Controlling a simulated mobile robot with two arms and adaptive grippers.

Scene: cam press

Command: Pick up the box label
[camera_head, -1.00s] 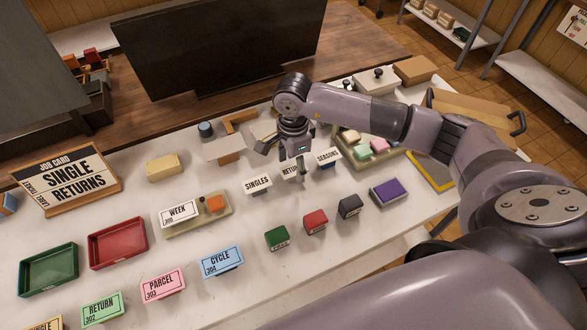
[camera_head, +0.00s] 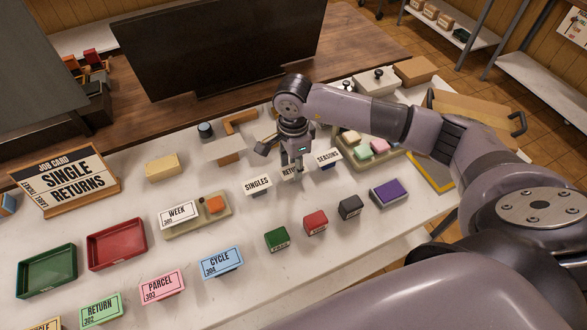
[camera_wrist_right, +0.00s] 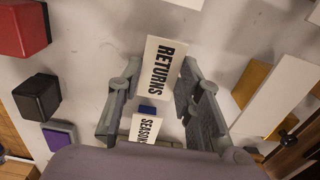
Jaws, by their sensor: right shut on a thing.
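The white RETURNS box label (camera_head: 289,173) stands in a row on the pale table, between the SINGLES label (camera_head: 257,185) and the SEASONS label (camera_head: 328,158). My right gripper (camera_head: 292,164) points down at the RETURNS label and is shut on it, covering part of its lettering in the head view. In the right wrist view the RETURNS label (camera_wrist_right: 160,70) lies between the two fingers of the right gripper (camera_wrist_right: 160,82). The SEASONS label (camera_wrist_right: 145,129) shows close behind it there. My left gripper is not in view.
Green (camera_head: 277,238), red (camera_head: 315,222) and black (camera_head: 350,207) blocks stand in front of the labels. A WEEK label (camera_head: 178,214) on a tray stands to the left. A tray of pastel blocks (camera_head: 395,148) is close on the right. Bare table lies just in front of the gripper.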

